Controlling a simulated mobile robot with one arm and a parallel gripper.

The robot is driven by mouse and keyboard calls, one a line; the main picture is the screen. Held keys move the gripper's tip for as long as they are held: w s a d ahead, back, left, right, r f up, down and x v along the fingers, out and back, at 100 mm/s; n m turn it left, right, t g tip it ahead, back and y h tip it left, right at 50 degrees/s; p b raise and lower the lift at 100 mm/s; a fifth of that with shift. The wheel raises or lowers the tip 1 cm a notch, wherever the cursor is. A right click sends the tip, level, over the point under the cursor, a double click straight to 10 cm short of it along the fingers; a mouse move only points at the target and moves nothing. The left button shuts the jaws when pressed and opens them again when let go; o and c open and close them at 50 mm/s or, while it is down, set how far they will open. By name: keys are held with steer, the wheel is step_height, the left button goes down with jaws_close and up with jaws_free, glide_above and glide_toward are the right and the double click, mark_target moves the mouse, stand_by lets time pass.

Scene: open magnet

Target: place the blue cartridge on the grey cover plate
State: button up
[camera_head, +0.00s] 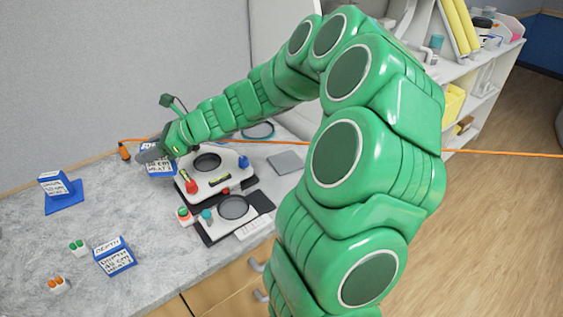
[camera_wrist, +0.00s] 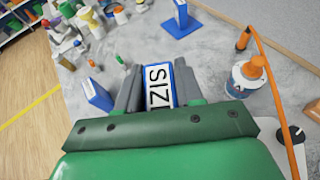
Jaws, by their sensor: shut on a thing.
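My gripper (camera_wrist: 153,88) is shut on a blue cartridge (camera_wrist: 174,99), a blue block with a white label on which "SIZ" can be read. Its lower end is hidden behind my gripper's green body. In the head view my gripper (camera_head: 158,152) is at the far end of my arm, over the worktop, with the blue and white cartridge (camera_head: 161,169) below it. A flat grey square plate (camera_head: 285,162), which looks like the grey cover plate, lies on the worktop to the right, apart from my gripper.
A white device (camera_head: 213,178) with red and blue knobs stands between my gripper and the plate. Other blue labelled blocks stand at the left (camera_head: 62,194) and front (camera_head: 115,258). An orange cable (camera_head: 115,151) crosses the worktop. A bottle with an orange top (camera_wrist: 247,76) is near my gripper.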

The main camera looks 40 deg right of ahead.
steer(key=s+d+m+t+h, duration=0.2)
steer(key=s+d, duration=0.3)
steer(key=d, duration=0.5)
steer(key=s+d+m+t+h, duration=0.25)
steer(key=s+d, duration=0.25)
steer(key=d, duration=0.6)
steer(key=s+d+m+t+h, duration=0.1)
steer(key=s+d+m+h, duration=0.15)
steer(key=s+d, duration=0.55)
steer(key=y, duration=0.1)
glide_above(282, 160)
steer(key=shift+f, duration=4.6)
steer(key=shift+d+f, duration=0.1)
steer(key=shift+f, duration=1.5)
steer(key=shift+w+f, duration=0.1)
steer(key=o, duration=1.1)
